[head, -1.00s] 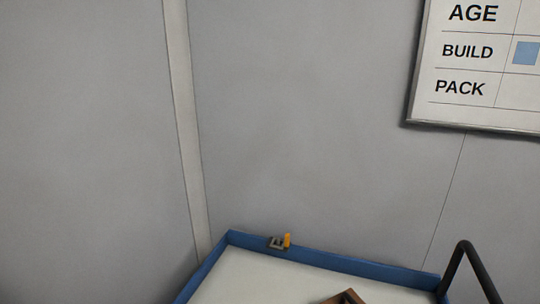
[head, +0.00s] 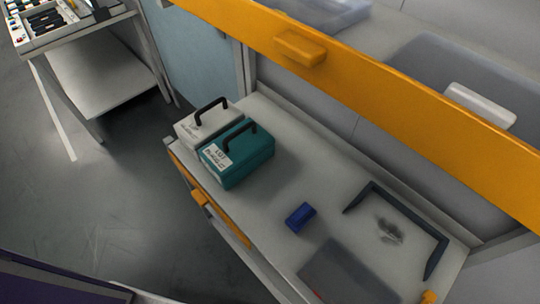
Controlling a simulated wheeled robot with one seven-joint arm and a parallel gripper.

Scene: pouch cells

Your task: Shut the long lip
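A long orange lip (head: 400,120) runs across the upper right of the head view, along the front of an upper shelf. An orange block-shaped handle (head: 300,47) sits on it. A second orange strip (head: 228,226) runs along the front edge of the lower shelf, with a small orange tab (head: 198,197) on it. Another orange piece (head: 429,297) shows at the bottom right edge. I cannot tell which strip is the long lip, nor whether either is latched. My gripper is not in view.
On the lower shelf (head: 265,220) stand a teal case (head: 237,153), a pale case (head: 205,123), a blue block (head: 300,215) and a dark angular frame (head: 440,250). A translucent bin (head: 440,65) is behind the upper lip. A side table (head: 100,75) stands upper left; the floor (head: 90,200) is open.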

